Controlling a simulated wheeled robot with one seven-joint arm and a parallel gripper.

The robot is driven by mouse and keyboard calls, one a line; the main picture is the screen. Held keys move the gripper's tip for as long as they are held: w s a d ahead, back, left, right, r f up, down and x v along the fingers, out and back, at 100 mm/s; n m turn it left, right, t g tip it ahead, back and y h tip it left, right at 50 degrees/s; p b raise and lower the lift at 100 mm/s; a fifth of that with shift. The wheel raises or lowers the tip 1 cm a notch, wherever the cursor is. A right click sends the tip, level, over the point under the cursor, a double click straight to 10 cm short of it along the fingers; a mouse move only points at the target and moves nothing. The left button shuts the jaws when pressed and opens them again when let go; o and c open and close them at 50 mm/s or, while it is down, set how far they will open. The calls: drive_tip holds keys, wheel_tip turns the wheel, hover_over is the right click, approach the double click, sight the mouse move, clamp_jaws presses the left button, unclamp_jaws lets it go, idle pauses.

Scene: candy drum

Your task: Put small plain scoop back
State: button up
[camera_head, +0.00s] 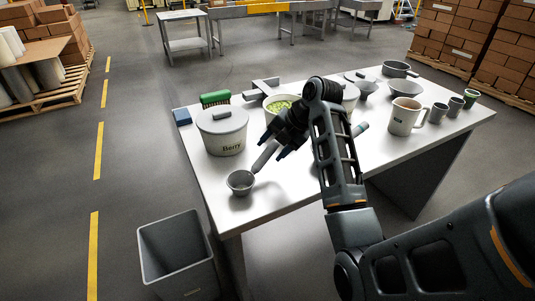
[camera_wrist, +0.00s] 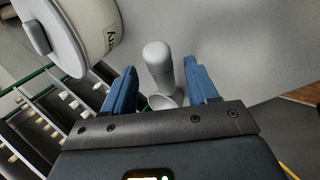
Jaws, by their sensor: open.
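The small plain scoop is a grey cup (camera_head: 240,182) with a lighter grey handle (camera_head: 265,157), at the near left part of the white table (camera_head: 285,185). Its handle points up and right towards my gripper (camera_head: 276,145). In the wrist view, the scoop's handle (camera_wrist: 158,60) is between the two blue fingers of my gripper (camera_wrist: 160,75), with a visible gap on each side. The gripper is open. The scoop's cup shows only partly there, behind the gripper's front plate. I cannot tell whether the cup rests on the table.
A lidded pot marked "Berry" (camera_head: 222,132) stands left of my gripper. A container of green pieces (camera_head: 281,103) is behind it, partly hidden. A jug (camera_head: 404,118), several cups and bowls stand at the right. A grey bin (camera_head: 176,252) is on the floor.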

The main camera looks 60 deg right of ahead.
drive_tip(key=v, duration=0.8)
